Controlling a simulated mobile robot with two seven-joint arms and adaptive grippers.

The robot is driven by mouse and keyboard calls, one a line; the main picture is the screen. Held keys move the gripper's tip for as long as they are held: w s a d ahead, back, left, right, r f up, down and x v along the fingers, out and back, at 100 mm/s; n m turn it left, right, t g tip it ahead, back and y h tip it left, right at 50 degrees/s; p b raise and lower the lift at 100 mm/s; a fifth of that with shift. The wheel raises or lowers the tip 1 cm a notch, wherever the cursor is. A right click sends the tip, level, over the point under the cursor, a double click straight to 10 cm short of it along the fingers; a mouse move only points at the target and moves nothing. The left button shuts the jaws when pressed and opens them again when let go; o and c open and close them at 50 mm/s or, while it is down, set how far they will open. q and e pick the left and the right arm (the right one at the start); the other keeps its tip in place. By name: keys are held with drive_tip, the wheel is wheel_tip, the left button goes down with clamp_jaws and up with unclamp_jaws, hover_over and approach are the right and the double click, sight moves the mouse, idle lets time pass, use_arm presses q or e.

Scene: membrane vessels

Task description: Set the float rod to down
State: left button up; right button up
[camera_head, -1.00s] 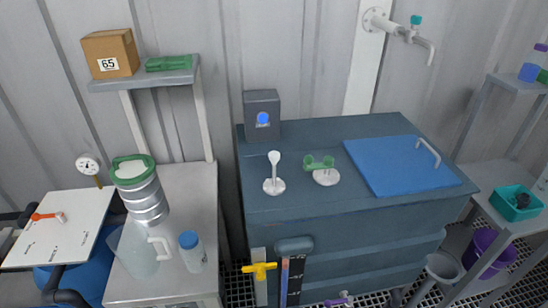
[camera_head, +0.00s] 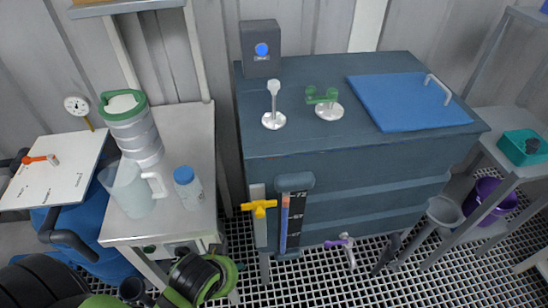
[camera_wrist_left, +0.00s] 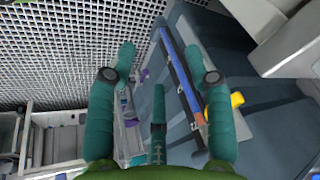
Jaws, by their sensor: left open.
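On top of the dark blue-grey tank (camera_head: 390,85), a white rod with a knob (camera_head: 273,98) stands upright on a round white base; it may be the float rod, but I cannot tell for certain. On the tank's front are a yellow T-handle (camera_head: 259,206) on a pale plate and a dark level gauge (camera_head: 296,220) with a blue and orange strip. My left gripper (camera_wrist_left: 160,50) is open and empty in the left wrist view, with the gauge (camera_wrist_left: 182,75) and yellow handle (camera_wrist_left: 237,99) beyond its right finger. My right gripper is out of view.
A green double-knobbed fitting (camera_head: 322,97) and a blue lid (camera_head: 408,101) are on the tank top. A grey box with a blue light (camera_head: 260,49) stands behind. A pitcher (camera_head: 135,188) and a blue-capped bottle (camera_head: 188,187) stand on the left bench. A purple tap (camera_head: 345,245) sticks out below.

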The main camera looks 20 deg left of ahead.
sight(269, 88)
use_arm(q)
drive_tip(key=w+a+r+m+t+y, duration=0.3)
drive_tip(key=w+a+r+t+y, duration=0.25)
drive_tip(key=w+a+r, duration=0.55)
drive_tip(key=w+d+r+m+t+h, duration=0.2)
drive_tip(key=w+r+m+t+h, duration=0.4)
drive_tip(key=r+m, duration=0.45)
drive_tip(key=w+d+r+m+t+h, duration=0.3)
drive_tip(key=w+r+m+t, duration=0.4)
drive_tip(key=r+m, duration=0.35)
drive_tip(key=w+f+m+g+h, duration=0.1)
drive_tip(key=m+g, duration=0.1)
drive_tip(key=m, duration=0.3)
drive_tip(key=w+f+m+g+h, duration=0.1)
drive_tip(key=w+m+g+h, duration=0.1)
drive_tip(key=m, duration=0.2)
drive_tip(key=w+f+m+g+h, duration=0.1)
drive_tip(key=w+m+g, duration=0.1)
drive_tip(key=m, duration=0.3)
drive_tip(key=shift+m+g+h, duration=0.25)
drive_tip(key=shift+m+h, duration=0.05)
drive_tip(key=shift+h, duration=0.05)
drive_tip(key=shift+w+f, duration=0.1)
drive_tip(key=shift+w, duration=0.1)
drive_tip(key=shift+w+d+p, duration=0.2)
drive_tip(key=shift+w+p, duration=0.1)
drive_tip(key=shift+w, duration=0.05)
drive_tip(key=p+x, duration=0.1)
drive_tip(key=x, duration=0.5)
